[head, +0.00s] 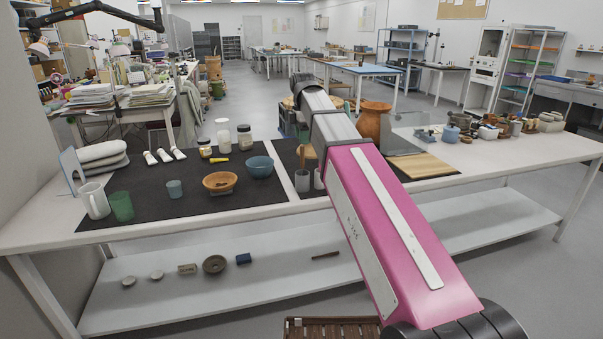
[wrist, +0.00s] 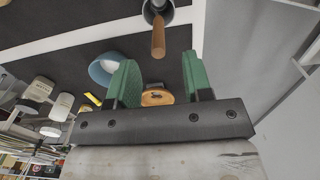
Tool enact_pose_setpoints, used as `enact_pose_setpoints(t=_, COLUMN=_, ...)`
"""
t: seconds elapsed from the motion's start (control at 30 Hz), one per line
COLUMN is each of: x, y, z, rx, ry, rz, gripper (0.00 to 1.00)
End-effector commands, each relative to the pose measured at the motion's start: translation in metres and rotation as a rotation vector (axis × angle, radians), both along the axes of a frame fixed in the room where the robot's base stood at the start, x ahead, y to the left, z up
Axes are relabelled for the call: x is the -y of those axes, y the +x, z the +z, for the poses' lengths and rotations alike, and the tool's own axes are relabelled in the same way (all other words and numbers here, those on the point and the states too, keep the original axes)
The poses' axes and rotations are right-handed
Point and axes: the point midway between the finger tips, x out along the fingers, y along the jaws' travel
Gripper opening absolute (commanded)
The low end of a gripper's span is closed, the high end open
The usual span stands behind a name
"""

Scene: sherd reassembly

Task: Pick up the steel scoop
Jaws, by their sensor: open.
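My gripper (wrist: 158,78) shows in the wrist view with its two green fingers apart and nothing gripped. It is above the worktable. A round wooden-coloured piece (wrist: 157,98) with a dark mark shows between the fingers, partly hidden by the gripper body. In the head view my pink arm covers part of the table, and my gripper is hidden.
A blue bowl (head: 260,167), an orange bowl (head: 219,182), a green cup (head: 121,207) and a white mug (head: 94,201) stand on the left. A wooden board (head: 420,165) and several pots lie right.

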Motion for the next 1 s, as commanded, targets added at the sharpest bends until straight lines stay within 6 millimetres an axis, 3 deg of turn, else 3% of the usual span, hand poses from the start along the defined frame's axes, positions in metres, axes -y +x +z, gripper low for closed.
enact_pose_setpoints(t=0.1, x=0.000, y=-0.001, z=-0.017, rx=-0.001, ry=0.000, rz=-0.001, gripper=0.46)
enact_pose_setpoints(t=0.37, x=0.000, y=0.000, z=-0.032, rx=0.000, ry=0.000, rz=-0.001, gripper=0.46)
enact_pose_setpoints(t=0.7, x=-0.002, y=0.001, z=-0.072, rx=0.000, ry=0.000, rz=-0.001, gripper=0.46)
enact_pose_setpoints(t=0.97, x=-0.002, y=0.002, z=-0.076, rx=0.002, ry=0.001, rz=-0.002, gripper=0.46)
enact_pose_setpoints(t=1.0, x=-0.002, y=0.002, z=-0.075, rx=0.001, ry=0.000, rz=-0.002, gripper=0.33)
